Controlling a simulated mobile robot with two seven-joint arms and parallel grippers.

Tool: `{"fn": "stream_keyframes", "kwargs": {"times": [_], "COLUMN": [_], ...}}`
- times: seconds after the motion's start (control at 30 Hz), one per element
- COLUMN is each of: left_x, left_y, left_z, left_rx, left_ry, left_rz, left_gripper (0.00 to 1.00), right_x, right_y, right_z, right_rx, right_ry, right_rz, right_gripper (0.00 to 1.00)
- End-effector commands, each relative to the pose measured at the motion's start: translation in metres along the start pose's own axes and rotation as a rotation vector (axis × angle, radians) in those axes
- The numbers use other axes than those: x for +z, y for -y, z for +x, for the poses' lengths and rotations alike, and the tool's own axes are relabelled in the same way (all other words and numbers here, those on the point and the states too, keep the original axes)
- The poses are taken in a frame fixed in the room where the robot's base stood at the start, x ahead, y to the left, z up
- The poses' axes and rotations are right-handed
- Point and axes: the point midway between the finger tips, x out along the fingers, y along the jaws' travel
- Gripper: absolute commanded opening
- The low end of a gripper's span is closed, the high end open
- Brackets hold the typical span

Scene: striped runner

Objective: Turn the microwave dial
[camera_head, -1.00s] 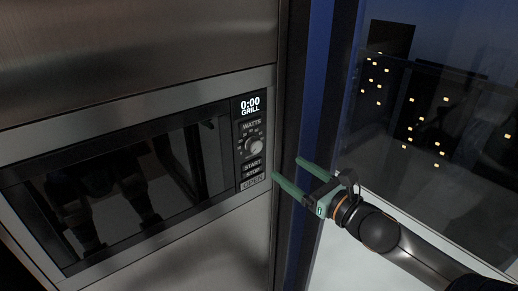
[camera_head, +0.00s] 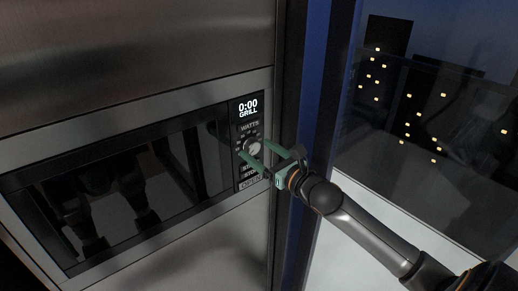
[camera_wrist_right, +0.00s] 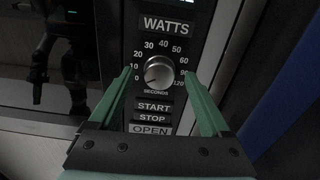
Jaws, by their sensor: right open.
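The microwave (camera_head: 110,180) is built into a metal front, and its display reads 0:00 GRILL. Its round silver dial (camera_head: 254,148) sits on the black control panel under the WATTS label. The dial also shows in the right wrist view (camera_wrist_right: 158,72), ringed by numbers, with its pointer toward the lower left near 0. My right gripper (camera_head: 253,148) is open, with its green fingers extended toward the panel. In the right wrist view the fingertips (camera_wrist_right: 158,72) are on either side of the dial and a little below it; contact cannot be told. My left gripper is not in view.
START, STOP and OPEN buttons (camera_wrist_right: 152,118) lie just below the dial, between the fingers in the wrist view. A dark blue frame (camera_head: 314,90) and a window (camera_head: 430,120) stand to the right of the microwave.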

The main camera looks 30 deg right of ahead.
Motion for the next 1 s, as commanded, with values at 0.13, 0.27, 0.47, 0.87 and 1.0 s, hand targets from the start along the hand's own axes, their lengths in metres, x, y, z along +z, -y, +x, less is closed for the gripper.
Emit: {"fn": "stream_keyframes", "kwargs": {"times": [0.13,0.27,0.47,0.87,1.0], "left_x": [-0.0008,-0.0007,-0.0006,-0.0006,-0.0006], "left_y": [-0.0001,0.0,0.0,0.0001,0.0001], "left_z": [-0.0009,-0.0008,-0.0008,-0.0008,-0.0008], "left_rx": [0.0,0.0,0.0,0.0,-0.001], "left_ry": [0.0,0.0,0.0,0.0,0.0], "left_rz": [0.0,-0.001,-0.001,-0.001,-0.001], "left_gripper": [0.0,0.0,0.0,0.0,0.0], "right_x": [0.0006,0.0,0.0,0.0001,0.0001], "right_y": [-0.0003,-0.0005,-0.0004,-0.0003,-0.0003], "right_z": [0.0055,0.0062,0.0059,0.0057,0.0057], "right_rx": [0.0,0.001,0.001,0.001,0.001], "right_ry": [0.001,0.0,0.0,0.0,0.0], "right_rz": [0.001,0.0,0.0,0.0,-0.001], "right_gripper": [0.82,0.82,0.75,0.3,0.14]}}
